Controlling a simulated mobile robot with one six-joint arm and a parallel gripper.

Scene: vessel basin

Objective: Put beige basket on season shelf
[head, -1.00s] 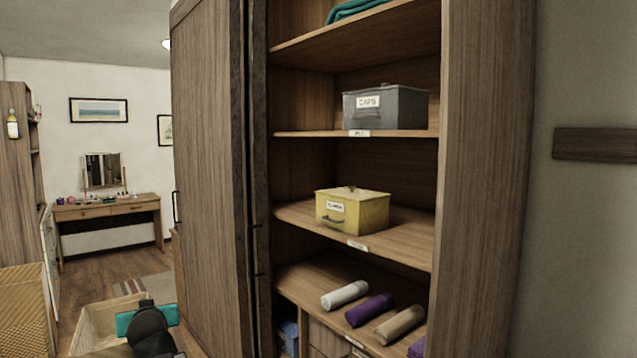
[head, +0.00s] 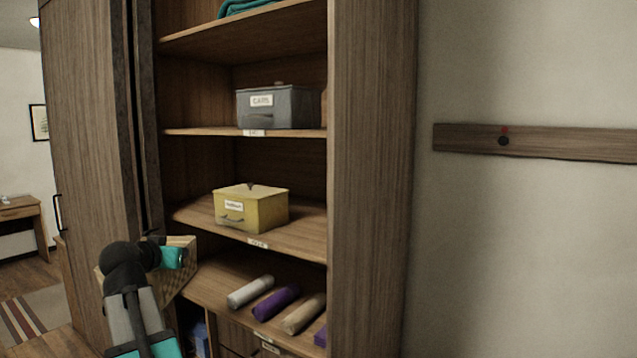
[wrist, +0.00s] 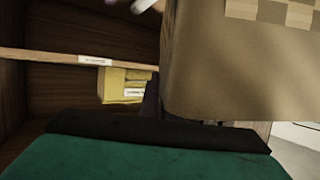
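The beige basket (head: 180,285), with a checkered pattern, is partly hidden behind my arm at the lower left of the head view. My gripper (head: 172,257), teal and dark, is at its upper rim and appears shut on its wall. In the wrist view the basket (wrist: 240,65) fills the upper right, against a dark finger. The open wardrobe's middle shelf (head: 300,240) carries a yellow labelled box (head: 250,208). Its edge label (head: 258,243) is too blurred to read. The basket is left of and below this shelf, in front of the wardrobe.
A grey box labelled CAPS (head: 278,107) is on the shelf above, and teal cloth (head: 245,8) on the top one. Several rolled cloths (head: 275,302) lie on the lower shelf.

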